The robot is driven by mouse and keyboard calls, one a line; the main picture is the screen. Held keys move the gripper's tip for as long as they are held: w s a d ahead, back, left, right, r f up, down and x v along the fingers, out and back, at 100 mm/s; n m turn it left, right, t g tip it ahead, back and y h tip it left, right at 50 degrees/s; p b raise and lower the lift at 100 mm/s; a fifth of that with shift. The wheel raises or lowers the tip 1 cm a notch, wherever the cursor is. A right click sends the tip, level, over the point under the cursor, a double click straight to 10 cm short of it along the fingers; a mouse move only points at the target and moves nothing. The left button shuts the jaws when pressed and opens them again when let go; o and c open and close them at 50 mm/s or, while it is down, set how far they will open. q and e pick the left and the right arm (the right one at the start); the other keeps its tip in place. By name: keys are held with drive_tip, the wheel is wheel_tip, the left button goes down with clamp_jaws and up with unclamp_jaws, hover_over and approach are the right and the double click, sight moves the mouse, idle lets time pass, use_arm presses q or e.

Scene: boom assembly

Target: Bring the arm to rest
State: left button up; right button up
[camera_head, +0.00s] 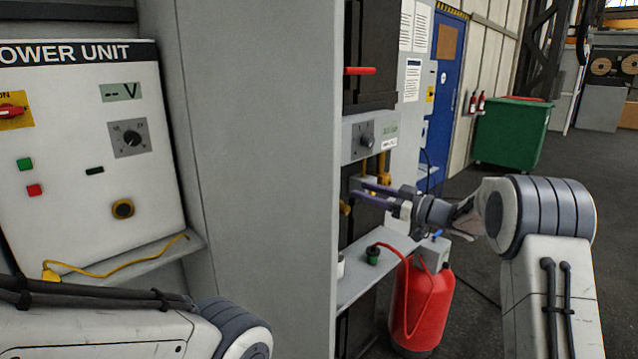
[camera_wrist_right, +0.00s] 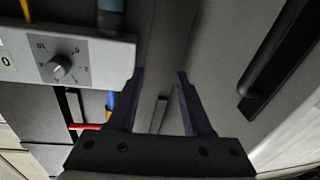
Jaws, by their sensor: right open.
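My right arm comes up from the lower right in the head view and bends left at the elbow. My right gripper (camera_head: 360,193) points left at the dark front of the cabinet, below the grey knob box (camera_head: 370,137) and above a small shelf. Its two purple fingers are spread with nothing seen between them. In the right wrist view the open fingers (camera_wrist_right: 160,76) face a grey surface, with the knob box (camera_wrist_right: 80,62) to their left. Of my left arm only links show at the lower left; its gripper is out of view.
A red tank (camera_head: 420,305) with a red hose stands below my right gripper. The hose's green-and-black end (camera_head: 373,256) is on the grey shelf (camera_head: 350,288). The power unit (camera_head: 90,150) with a yellow cable is at left. Open floor lies toward the green bin (camera_head: 510,133).

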drive_tip(key=s+d+f+m+t+h, duration=0.1)
drive_tip(key=s+d+f+m+h, duration=0.45)
drive_tip(key=f+m+h, duration=0.5)
drive_tip(key=s+f+g+h, duration=0.2)
drive_tip(key=s+f+g, duration=0.2)
drive_tip(key=s, duration=0.5)
drive_tip(key=s+f+g+h, duration=0.2)
drive_tip(key=s+f+g, duration=0.15)
drive_tip(key=s, duration=0.65)
drive_tip(key=s+a+f+g, duration=0.3)
drive_tip(key=s, duration=0.7)
drive_tip(key=s+a+r+n+g, duration=0.1)
drive_tip(key=s+a+r+n, duration=0.2)
drive_tip(key=s+a, duration=0.3)
drive_tip(key=s+a+r+n+g+y, duration=0.1)
drive_tip(key=s+a+r+n, duration=0.2)
drive_tip(key=s+a, duration=0.3)
drive_tip(key=shift+s+a, duration=0.3)
drive_tip(key=shift+s, duration=0.15)
